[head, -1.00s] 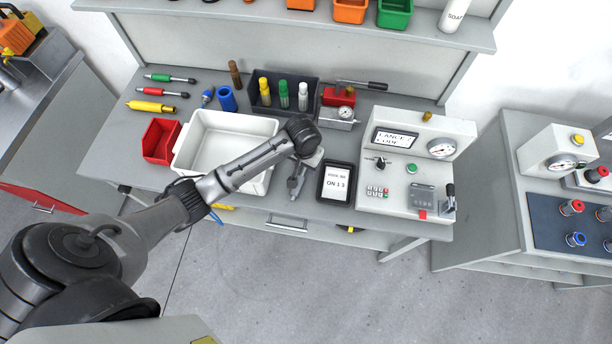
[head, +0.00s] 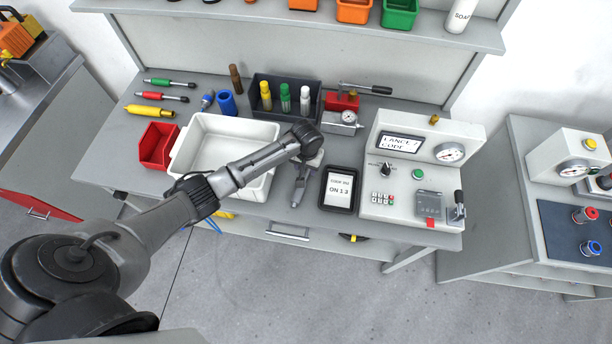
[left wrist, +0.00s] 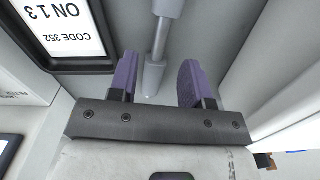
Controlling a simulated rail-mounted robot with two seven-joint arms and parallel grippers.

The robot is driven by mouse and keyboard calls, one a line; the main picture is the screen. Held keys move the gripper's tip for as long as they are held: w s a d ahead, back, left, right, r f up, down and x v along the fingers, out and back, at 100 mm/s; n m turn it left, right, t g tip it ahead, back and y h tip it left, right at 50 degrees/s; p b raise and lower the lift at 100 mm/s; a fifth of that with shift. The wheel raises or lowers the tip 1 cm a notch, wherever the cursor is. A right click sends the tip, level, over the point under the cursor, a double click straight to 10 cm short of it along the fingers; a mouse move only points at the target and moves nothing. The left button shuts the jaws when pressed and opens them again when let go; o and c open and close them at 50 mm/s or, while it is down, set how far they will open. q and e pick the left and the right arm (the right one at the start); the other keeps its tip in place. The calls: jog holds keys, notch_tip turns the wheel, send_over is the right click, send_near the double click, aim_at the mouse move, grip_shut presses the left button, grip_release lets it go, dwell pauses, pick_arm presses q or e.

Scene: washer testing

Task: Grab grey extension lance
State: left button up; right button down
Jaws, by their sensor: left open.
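The grey extension lance (head: 298,191) lies on the bench between the white tray and the black-framed tablet; its upper part is hidden under my left wrist in the head view. In the left wrist view its grey rod (left wrist: 158,40) has a thicker top and a thicker lower end. My left gripper (left wrist: 158,80) is open, with one purple finger on each side of the lance's lower end and a gap on both sides. In the head view my left gripper (head: 307,163) is over the lance, its fingers mostly hidden. My right gripper is not in view.
The white tray (head: 178,158) stands left of the lance, and the tablet (head: 339,188) lies close on its right. The control panel box (head: 400,205) is further right. A dark bottle holder (head: 255,107) and a red bin (head: 157,147) are behind and left.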

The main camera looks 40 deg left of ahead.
aim_at(306, 174)
pick_arm(q)
jog(key=shift+f+b, duration=0.4)
jog(key=shift+f, duration=2.15)
grip_shut()
